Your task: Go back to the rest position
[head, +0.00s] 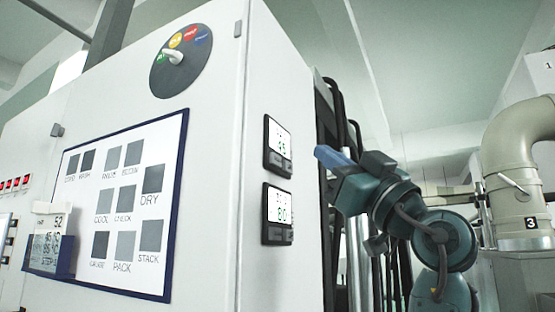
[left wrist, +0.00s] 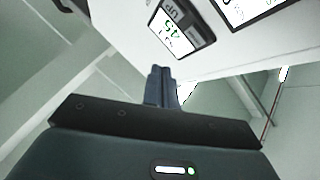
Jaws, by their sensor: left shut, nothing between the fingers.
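My left gripper (head: 326,155) is at the right side of the white cabinet (head: 215,215) in the head view, just right of its edge. Its blue fingers are together and hold nothing. In the left wrist view the shut fingers of the left gripper (left wrist: 161,72) point up toward the cabinet's pale face, and a display shows beyond them. I cannot tell the exact gap to the cabinet. My right gripper is not in view.
Two small displays, an upper one (head: 278,147) and a lower one (head: 278,214), are on the cabinet's side. Its front carries a labelled panel (head: 125,225) and a round dial (head: 163,82). Dark hoses (head: 340,105) stand behind my arm. A thick beige pipe (head: 505,150) is at far right.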

